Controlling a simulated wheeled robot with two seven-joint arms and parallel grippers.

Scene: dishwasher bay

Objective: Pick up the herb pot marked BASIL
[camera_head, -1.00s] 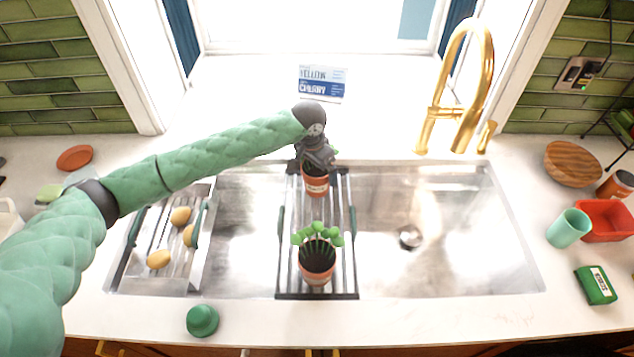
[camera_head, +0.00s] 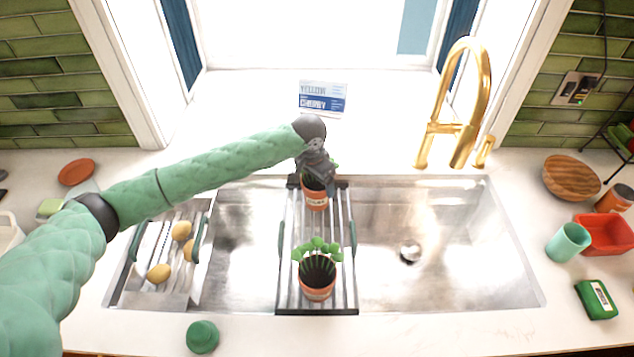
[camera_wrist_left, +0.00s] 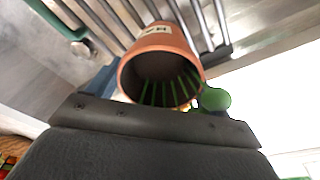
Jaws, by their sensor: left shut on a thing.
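Two terracotta herb pots stand in line over the rack (camera_head: 346,270) across the sink. The back pot (camera_head: 316,203) has a pale label, too small to read in the head view. My left gripper (camera_head: 318,176) reaches down over it from behind and is shut on it, hiding most of its plant. In the left wrist view this pot (camera_wrist_left: 160,48) is close to the gripper, its label partly visible and its green stems inside. I cannot tell whether its base touches the rack. The front pot (camera_head: 317,292), with round green leaves, stands free on the rack. My right gripper is out of view.
A drainer with several yellow potatoes (camera_head: 159,273) sits at the sink's left. A gold faucet (camera_head: 470,110) rises behind right. A card (camera_head: 323,98) stands at the back. A green cup (camera_head: 568,242) and red container (camera_head: 605,235) are at right. The right basin is open.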

